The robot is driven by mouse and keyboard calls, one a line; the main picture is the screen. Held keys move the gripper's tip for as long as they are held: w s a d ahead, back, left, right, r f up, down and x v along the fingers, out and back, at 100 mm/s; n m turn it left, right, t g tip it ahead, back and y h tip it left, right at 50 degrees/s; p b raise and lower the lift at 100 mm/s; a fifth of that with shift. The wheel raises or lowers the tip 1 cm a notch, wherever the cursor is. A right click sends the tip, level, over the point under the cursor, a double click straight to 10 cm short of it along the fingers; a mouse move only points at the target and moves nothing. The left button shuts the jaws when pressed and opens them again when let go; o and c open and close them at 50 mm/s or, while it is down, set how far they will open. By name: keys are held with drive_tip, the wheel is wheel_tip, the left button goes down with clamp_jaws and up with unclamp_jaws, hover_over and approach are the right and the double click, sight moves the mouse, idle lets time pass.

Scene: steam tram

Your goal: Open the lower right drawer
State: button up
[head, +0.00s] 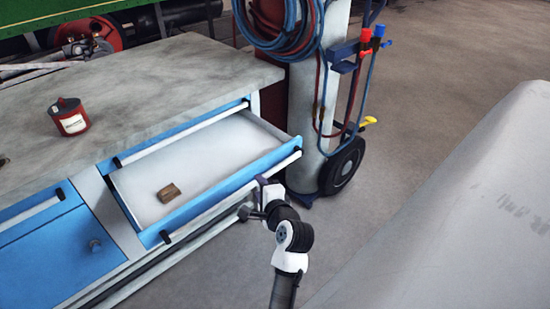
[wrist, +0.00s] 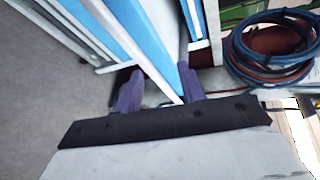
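The lower right drawer (head: 205,190) is pulled well out below a shut blue drawer front with a white bar handle (head: 180,133). Its own white bar handle (head: 215,206) runs along its blue front. My gripper (head: 262,186) is at the right part of this front, low by the handle. In the wrist view my gripper's two purple fingers (wrist: 158,92) are spread apart, with a white bar and blue panel edge passing between them. I cannot tell whether either finger touches the bar.
A small brown block (head: 169,193) lies in the drawer. A red can (head: 69,117) stands on the grey worktop (head: 150,90). A gas-bottle trolley with hoses (head: 320,110) stands close at the right. A large pale surface (head: 460,210) lies further right, with bare floor between.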

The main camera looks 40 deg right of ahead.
drive_tip(key=s+a+p, duration=0.1)
drive_tip(key=s+a, duration=0.3)
drive_tip(key=s, duration=0.6)
drive_tip(key=shift+s+f, duration=0.2)
drive_tip(key=shift+s, duration=0.05)
idle(0.5)
drive_tip(key=shift+p, duration=0.4)
drive_tip(key=shift+f, duration=0.1)
drive_tip(key=shift+w, duration=0.15)
